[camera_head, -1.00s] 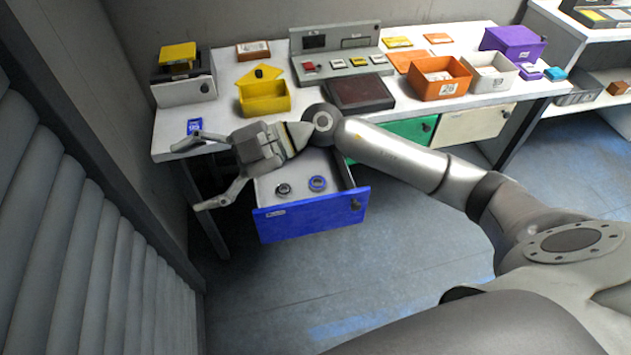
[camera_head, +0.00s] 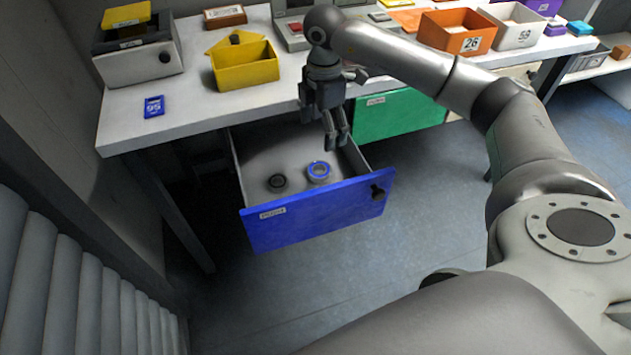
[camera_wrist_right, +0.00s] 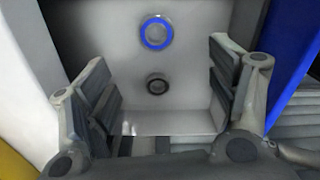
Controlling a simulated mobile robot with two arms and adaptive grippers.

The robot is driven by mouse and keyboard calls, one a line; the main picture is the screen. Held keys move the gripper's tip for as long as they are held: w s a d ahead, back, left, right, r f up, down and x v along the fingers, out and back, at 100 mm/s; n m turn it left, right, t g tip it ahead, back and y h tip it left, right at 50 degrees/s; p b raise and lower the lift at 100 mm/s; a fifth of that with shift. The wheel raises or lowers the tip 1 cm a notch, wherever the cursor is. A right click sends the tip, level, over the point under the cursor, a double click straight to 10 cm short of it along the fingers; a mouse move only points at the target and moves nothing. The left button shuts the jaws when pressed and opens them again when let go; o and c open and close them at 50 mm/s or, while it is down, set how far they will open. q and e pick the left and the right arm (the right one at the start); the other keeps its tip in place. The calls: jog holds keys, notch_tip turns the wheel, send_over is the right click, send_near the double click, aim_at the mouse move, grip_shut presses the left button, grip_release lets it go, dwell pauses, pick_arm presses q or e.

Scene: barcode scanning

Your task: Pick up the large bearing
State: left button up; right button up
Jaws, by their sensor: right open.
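The large bearing, a ring with a blue outer band (camera_head: 319,171), lies in the open blue-fronted drawer (camera_head: 318,215). A smaller dark bearing (camera_head: 277,182) lies to its left in the same drawer. In the right wrist view the blue bearing (camera_wrist_right: 156,33) is at the top and the small dark one (camera_wrist_right: 157,86) is below it. My right gripper (camera_head: 338,146) points down above the right part of the drawer, near the blue bearing but apart from it. Its fingers (camera_wrist_right: 160,105) are spread wide with nothing between them. My left gripper is out of view.
The white table (camera_head: 190,105) stands above the drawer. It holds a yellow bin (camera_head: 246,68), a blue card (camera_head: 153,106), an orange bin (camera_head: 456,42) and a white bin (camera_head: 515,35). A closed green drawer (camera_head: 400,111) is to the right. Floor in front is clear.

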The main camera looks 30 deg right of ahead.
notch_tip(320, 180, down, 3)
jog(key=b, duration=0.2)
send_over(319, 169)
jog(key=f, duration=0.4)
jog(key=shift+s+d+f, duration=0.1)
jog(key=shift+s+f, duration=0.15)
jog(key=shift+f, duration=0.15)
jog(key=shift+w+f+b, duration=0.2)
jog(key=shift+f+b, duration=0.45)
jog(key=shift+f, duration=2.4)
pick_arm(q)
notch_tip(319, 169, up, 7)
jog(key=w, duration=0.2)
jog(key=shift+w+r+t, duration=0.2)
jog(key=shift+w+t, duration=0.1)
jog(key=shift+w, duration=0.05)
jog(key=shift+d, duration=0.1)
pick_arm(e)
jog(key=shift+c, duration=0.2)
jog(key=shift+r, duration=0.1)
jog(key=c, duration=1.2)
